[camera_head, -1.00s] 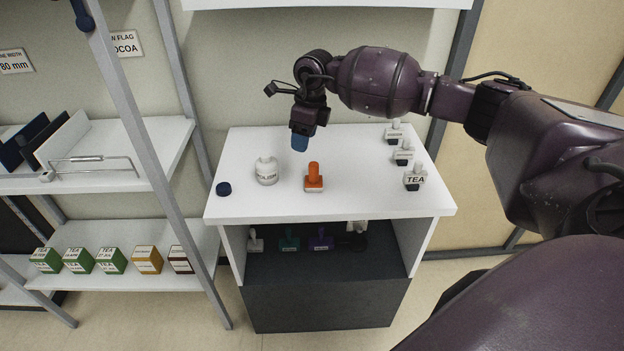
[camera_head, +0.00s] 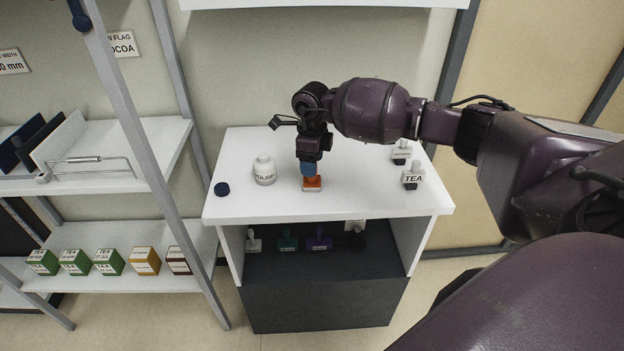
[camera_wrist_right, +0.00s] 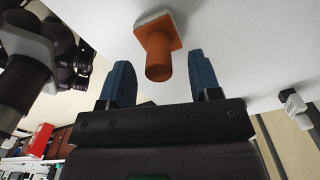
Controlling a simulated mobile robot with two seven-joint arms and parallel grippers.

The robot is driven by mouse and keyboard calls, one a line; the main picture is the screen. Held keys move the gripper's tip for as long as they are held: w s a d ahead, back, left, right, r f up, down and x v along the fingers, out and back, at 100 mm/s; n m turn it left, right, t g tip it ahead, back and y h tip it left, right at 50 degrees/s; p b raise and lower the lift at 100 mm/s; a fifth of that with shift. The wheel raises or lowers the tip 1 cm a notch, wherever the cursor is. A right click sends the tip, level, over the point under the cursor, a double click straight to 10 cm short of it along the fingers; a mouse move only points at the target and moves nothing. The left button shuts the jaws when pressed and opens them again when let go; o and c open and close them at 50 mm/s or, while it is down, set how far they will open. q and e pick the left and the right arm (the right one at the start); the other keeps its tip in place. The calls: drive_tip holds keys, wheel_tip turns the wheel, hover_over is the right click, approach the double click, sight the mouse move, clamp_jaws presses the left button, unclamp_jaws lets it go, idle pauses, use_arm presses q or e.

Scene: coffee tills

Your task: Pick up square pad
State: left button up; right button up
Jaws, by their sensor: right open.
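The orange square pad (camera_head: 312,184), with a square base on a pale underside, stands on the white tabletop (camera_head: 250,207). In the right wrist view the pad (camera_wrist_right: 158,55) shows its round upright handle. My right gripper (camera_head: 308,168) points down just above the pad and hides its handle in the head view. In the wrist view the blue fingers of the right gripper (camera_wrist_right: 162,80) are apart, with the handle's end lined up between them. No grip on the handle shows. My left gripper is not in view.
A TEA stamp (camera_head: 412,177) and another stamp (camera_head: 401,153) stand right. More stamps sit on the shelf below. A metal rack post (camera_head: 150,160) is at left.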

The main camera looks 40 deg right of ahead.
wheel_tip(320, 180, down, 4)
drive_tip(key=shift+r, duration=0.1)
drive_tip(key=c, duration=1)
wheel_tip(320, 180, up, 20)
drive_tip(key=shift+r+p, duration=0.1)
drive_tip(key=shift+p, duration=0.2)
drive_tip(key=shift+o, duration=1)
drive_tip(key=shift+c, duration=0.6)
